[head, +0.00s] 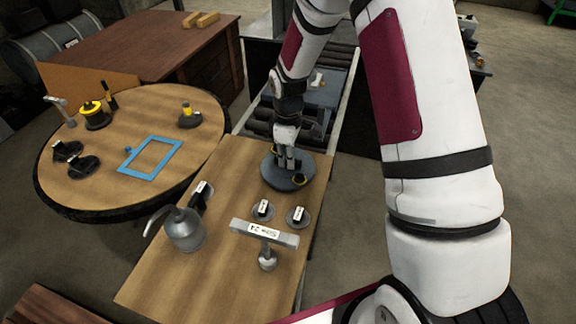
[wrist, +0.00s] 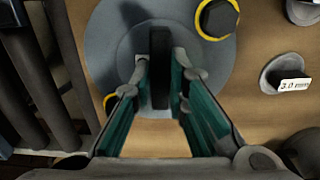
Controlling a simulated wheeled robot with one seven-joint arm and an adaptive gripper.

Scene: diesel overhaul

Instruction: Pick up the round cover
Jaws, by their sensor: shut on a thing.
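The round cover (head: 288,176) is a grey disc at the far end of the rectangular wooden table. In the wrist view its broad plate (wrist: 201,50) fills the upper middle, with a dark upright grip (wrist: 159,65) at its centre. My gripper (head: 286,160) is above the cover, pointing down. In the wrist view my gripper (wrist: 160,80) has one finger on each side of the dark grip and is shut on it. I cannot tell whether the cover rests on the table or is slightly raised.
Small labelled discs (head: 263,210), a grey oil can (head: 184,229) and a T-shaped piece with a label (head: 265,235) stand nearer on the table. A dark ribbed machine part (head: 318,110) lies beyond. A round table (head: 90,190) with a blue frame (head: 150,158) is at left.

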